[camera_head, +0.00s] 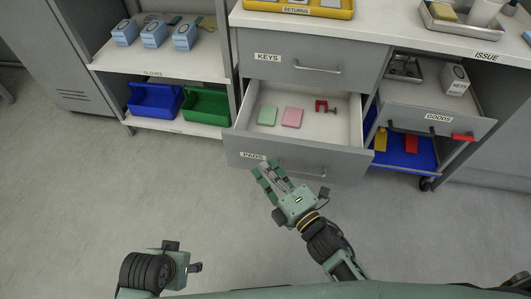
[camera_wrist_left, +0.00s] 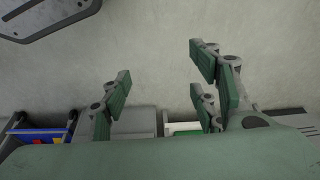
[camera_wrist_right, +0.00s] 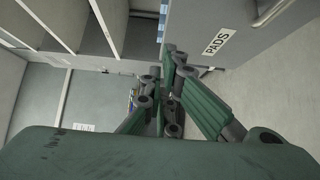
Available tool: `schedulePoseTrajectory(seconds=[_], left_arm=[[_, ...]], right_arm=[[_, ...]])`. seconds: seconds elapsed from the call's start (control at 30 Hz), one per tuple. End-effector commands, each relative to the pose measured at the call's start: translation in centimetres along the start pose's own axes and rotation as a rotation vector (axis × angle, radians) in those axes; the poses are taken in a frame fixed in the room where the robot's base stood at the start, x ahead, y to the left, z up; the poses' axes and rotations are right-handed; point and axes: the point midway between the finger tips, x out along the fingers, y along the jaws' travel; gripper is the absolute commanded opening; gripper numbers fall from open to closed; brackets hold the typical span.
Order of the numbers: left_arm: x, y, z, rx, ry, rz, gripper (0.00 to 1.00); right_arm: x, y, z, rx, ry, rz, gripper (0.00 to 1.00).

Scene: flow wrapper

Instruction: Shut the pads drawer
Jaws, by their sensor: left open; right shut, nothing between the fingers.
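The pads drawer (camera_head: 234,153) is pulled out below the keys drawer in the head view, with a PADS label and a bar handle on its grey front. Inside lie a green pad (camera_head: 268,116), a pink pad (camera_head: 292,117) and a red clamp-like item (camera_head: 324,106). My right gripper (camera_head: 264,172) is shut and empty, close to the drawer front just below the label; contact cannot be told. The drawer front (camera_wrist_right: 225,30) also shows beside its fingers in the right wrist view. My left gripper (camera_wrist_left: 160,90) is open and empty in the left wrist view, away from the drawer.
The keys drawer (camera_head: 300,65) above is closed. The goods drawer (camera_head: 440,121) at right is also pulled out, with a red item at its front. Blue (camera_head: 154,99) and green (camera_head: 206,106) bins sit on a shelf at left. The floor in front is clear.

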Motion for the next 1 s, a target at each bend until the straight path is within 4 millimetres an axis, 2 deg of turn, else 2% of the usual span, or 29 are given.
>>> schedulePoseTrajectory(seconds=[0.03, 0.1, 0.3, 0.6, 1.0], left_arm=[[-0.2, 0.0, 0.0, 0.0, 0.002, 0.0, 0.56], [-0.6, 0.0, -0.1, -0.001, 0.003, -0.001, 0.56], [-1.3, -0.1, -0.1, -0.002, 0.004, -0.001, 0.56], [-1.9, -0.1, -0.4, -0.002, 0.011, -0.001, 0.56], [-1.7, -0.1, -0.2, -0.003, 0.006, -0.001, 0.56]], right_arm=[[1.3, 0.0, 0.0, 0.0, 0.0, 0.004, 0.0], [2.6, 0.0, 0.0, 0.0, 0.0, 0.003, 0.0], [4.3, -0.1, 2.2, -0.001, 0.0, -0.001, 0.0], [4.9, -0.1, 2.9, 0.002, -0.001, -0.002, 0.0], [5.5, -0.1, 3.5, 0.001, -0.001, -0.001, 0.0]])
